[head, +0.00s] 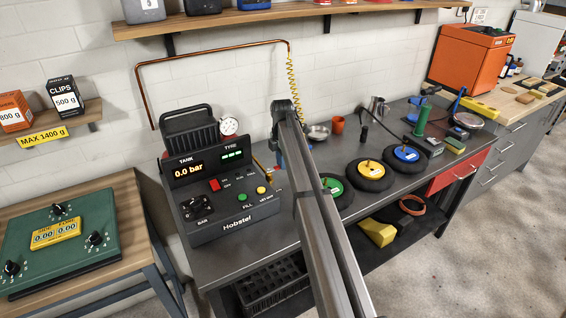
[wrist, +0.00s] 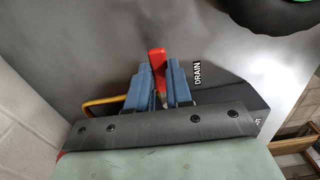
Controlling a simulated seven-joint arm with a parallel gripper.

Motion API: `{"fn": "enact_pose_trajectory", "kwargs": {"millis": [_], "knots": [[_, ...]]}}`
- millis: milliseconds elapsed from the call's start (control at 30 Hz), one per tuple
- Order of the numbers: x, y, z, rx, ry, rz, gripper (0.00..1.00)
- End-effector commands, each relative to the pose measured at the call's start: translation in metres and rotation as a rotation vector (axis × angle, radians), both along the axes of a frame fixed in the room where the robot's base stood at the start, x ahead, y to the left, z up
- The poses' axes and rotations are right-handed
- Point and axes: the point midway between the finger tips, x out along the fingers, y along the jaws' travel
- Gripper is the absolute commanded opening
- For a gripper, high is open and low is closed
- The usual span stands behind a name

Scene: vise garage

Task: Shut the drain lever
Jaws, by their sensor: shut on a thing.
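The drain lever (wrist: 157,62) is a red handle in the wrist view, beside a black label (wrist: 197,73) reading DRAIN. My gripper (wrist: 160,82) has blue fingers, one on each side of the lever, and is shut on it. The lever's top shows above the fingertips; its lower part and pivot are largely hidden between them. In the head view my arm hides the lever, and only a bit of the fingers shows beside the compressor console (head: 225,185).
A yellow tube (wrist: 103,101) runs left of the fingers in the wrist view. In the head view, wheels with green (head: 332,187), yellow (head: 369,168) and blue (head: 406,153) hubs lie right of my arm.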

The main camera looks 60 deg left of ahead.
Motion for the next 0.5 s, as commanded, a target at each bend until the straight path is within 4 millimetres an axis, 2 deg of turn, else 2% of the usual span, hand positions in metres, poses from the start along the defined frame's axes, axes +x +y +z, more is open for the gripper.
{"fn": "enact_pose_trajectory", "kwargs": {"millis": [500], "knots": [[0.0, 0.003, 0.0002, 0.001, -0.001, 0.051, 0.0]]}}
